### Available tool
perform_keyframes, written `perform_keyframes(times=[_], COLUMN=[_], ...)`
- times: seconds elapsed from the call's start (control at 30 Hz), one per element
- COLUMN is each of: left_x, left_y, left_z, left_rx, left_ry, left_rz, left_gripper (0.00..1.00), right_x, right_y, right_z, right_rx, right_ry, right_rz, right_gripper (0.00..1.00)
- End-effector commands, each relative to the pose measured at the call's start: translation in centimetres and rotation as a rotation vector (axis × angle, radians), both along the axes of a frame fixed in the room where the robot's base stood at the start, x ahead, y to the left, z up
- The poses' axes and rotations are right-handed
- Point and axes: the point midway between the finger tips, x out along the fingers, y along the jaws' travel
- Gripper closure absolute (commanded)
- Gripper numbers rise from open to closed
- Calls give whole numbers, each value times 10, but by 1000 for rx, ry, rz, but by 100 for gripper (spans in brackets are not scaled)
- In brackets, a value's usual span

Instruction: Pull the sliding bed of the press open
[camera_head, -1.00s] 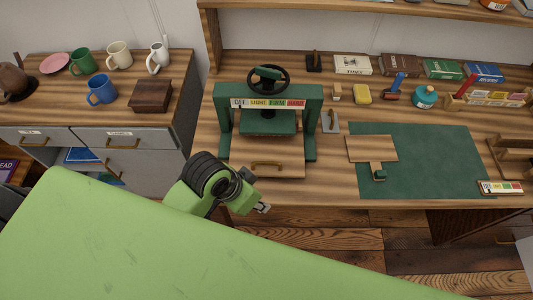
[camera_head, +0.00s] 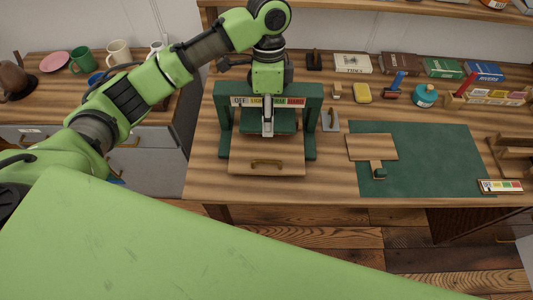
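The green press (camera_head: 224,122) stands on the wooden bench, with a coloured label strip across its top beam. Its wooden sliding bed (camera_head: 245,163) lies low between the posts, with a brass handle (camera_head: 266,162) at its front. My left gripper (camera_head: 267,132) points down in front of the press's upper part, in the picture above the handle and apart from it. Its fingers look narrow from here, so I cannot tell whether they are open or shut; nothing shows in them. My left arm hides the press's hand wheel. My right gripper is out of view.
A green mat (camera_head: 430,160) with a small wooden board (camera_head: 372,147) lies right of the press. A drawer cabinet with mugs is at left. The bench's front strip is clear.

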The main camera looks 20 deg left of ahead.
Motion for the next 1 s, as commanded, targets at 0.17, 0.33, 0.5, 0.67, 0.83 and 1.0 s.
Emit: perform_keyframes(times=[0.17, 0.33, 0.5, 0.67, 0.83, 1.0], left_x=[1, -5, -12, -18, -21, -23], left_y=[5, 3, 1, -1, -2, -3], left_z=[-1, -28, -64, -95, -117, -128], left_rx=[9, 9, 7, 8, 7, 6], left_ry=[11, 13, 10, 10, 7, 6], left_rz=[-1, -2, -1, -2, -1, -3], left_gripper=[75, 75, 75, 75, 75, 75], right_x=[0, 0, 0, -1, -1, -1], right_y=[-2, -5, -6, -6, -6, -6], right_z=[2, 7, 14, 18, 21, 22], right_rx=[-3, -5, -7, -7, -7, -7], right_ry=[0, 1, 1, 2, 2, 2], right_rz=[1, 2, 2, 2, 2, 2], right_gripper=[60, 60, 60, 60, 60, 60])
